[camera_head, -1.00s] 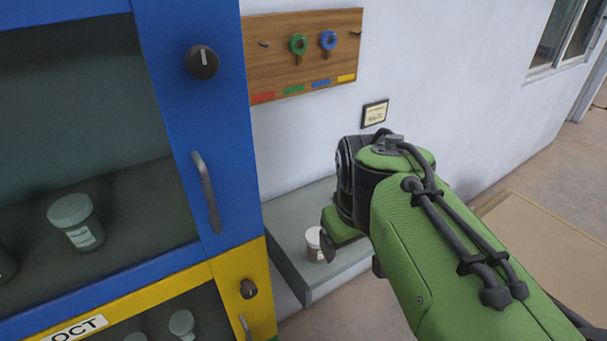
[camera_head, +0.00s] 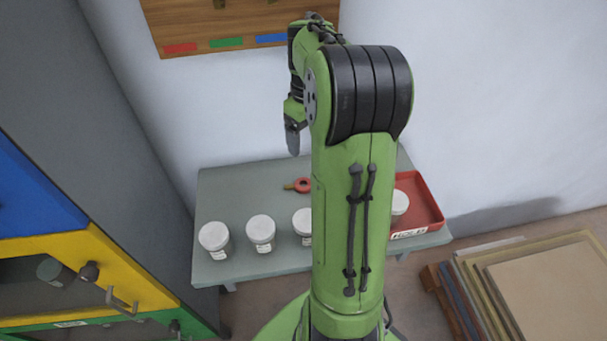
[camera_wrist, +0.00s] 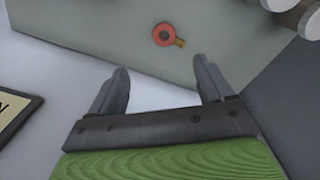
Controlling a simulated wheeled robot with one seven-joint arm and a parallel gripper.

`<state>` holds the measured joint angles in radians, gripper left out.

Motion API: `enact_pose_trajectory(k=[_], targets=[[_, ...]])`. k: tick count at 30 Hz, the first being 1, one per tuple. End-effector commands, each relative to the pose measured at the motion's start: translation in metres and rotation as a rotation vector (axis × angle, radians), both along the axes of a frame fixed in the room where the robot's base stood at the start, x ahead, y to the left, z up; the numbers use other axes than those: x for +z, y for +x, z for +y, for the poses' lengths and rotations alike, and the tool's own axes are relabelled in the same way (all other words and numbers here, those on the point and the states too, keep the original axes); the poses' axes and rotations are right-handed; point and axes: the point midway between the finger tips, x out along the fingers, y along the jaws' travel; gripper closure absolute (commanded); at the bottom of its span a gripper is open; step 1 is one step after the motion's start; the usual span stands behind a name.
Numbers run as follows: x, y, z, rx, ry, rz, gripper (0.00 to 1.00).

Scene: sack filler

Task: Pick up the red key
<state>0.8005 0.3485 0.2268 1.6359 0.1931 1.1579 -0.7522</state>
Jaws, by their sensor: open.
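The red key (camera_head: 302,185) lies flat on the grey table (camera_head: 240,185), toward its back middle. It has a round red head with a hole and a short brass shaft pointing left in the head view. In the head view my gripper (camera_head: 293,145) hangs above the back of the table, clear of the key, partly hidden by my arm.
White-lidded jars (camera_head: 261,231) stand along the table's front. A red tray (camera_head: 424,205) with a jar sits at the right end. A wooden key board (camera_head: 200,25) hangs on the wall behind. Stacked boards (camera_head: 540,280) lie on the floor at right; coloured cabinets (camera_head: 90,275) stand left.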

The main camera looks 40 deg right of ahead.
Motion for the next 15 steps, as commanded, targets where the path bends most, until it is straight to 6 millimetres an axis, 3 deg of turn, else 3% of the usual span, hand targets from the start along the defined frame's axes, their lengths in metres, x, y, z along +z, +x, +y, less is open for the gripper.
enact_pose_trajectory(k=[2,12,15], targets=[[-0.009,0.0,0.0,0.001,0.003,0.003,0.19],[-0.092,0.0,0.001,0.001,0.004,0.004,0.19],[-0.104,0.0,0.001,0.001,0.002,0.001,0.19]])
